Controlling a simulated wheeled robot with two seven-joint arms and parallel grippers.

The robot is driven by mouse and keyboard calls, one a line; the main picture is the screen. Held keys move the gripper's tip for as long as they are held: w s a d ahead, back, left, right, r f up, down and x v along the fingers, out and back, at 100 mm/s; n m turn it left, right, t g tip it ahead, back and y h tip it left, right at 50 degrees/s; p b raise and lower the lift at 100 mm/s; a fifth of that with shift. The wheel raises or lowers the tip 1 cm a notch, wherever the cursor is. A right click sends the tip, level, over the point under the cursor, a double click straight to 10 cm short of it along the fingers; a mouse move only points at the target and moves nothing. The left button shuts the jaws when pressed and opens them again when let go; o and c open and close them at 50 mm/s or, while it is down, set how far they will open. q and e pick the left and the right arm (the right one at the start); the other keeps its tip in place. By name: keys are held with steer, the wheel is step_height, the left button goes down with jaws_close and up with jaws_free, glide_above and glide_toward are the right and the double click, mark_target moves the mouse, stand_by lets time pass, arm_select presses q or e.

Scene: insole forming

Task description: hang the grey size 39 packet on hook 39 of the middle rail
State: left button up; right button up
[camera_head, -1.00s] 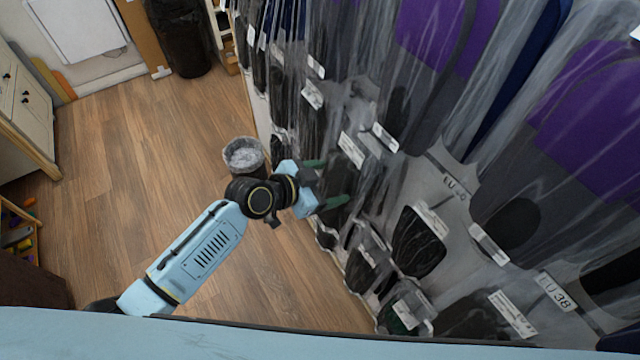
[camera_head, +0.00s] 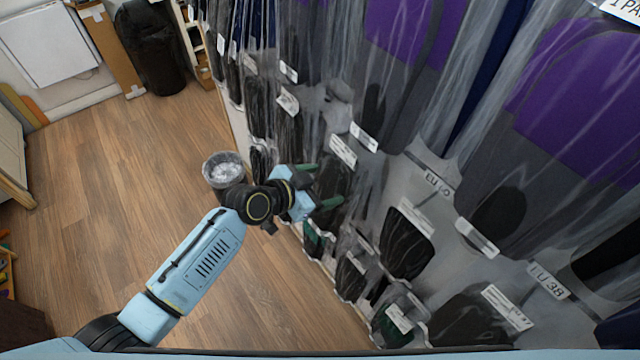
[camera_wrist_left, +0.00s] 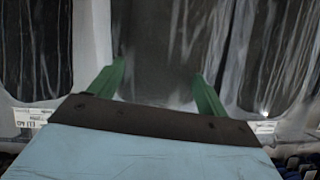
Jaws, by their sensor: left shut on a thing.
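My left gripper (camera_head: 330,184) is close to the wall of hanging packets in the head view, its two green fingers pointing at the wall. It also shows in the left wrist view (camera_wrist_left: 162,75), fingers apart, with a grey, clear-wrapped packet (camera_wrist_left: 160,82) between them. It is shut on this packet, but I cannot read a size on it. A rail label reading EU 38 (camera_head: 548,282) and another that looks like EU 40 (camera_head: 438,184) show at the right. I make out no label 39, and hook tips are hidden among the packets. My right gripper is not in view.
Dark packets with white tags (camera_head: 407,243) hang closely below and right of my gripper. Large purple and grey packets (camera_head: 585,90) hang at the upper right. A bin with a clear liner (camera_head: 223,170) stands left of my gripper. The wooden floor (camera_head: 120,210) is open.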

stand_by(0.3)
arm_select(q)
steer(key=o, duration=1.3)
steer(key=shift+a, duration=0.15)
steer(key=v, duration=1.3)
steer(key=shift+s+r, duration=0.1)
steer(key=shift+r, duration=0.1)
steer(key=shift+f, duration=0.1)
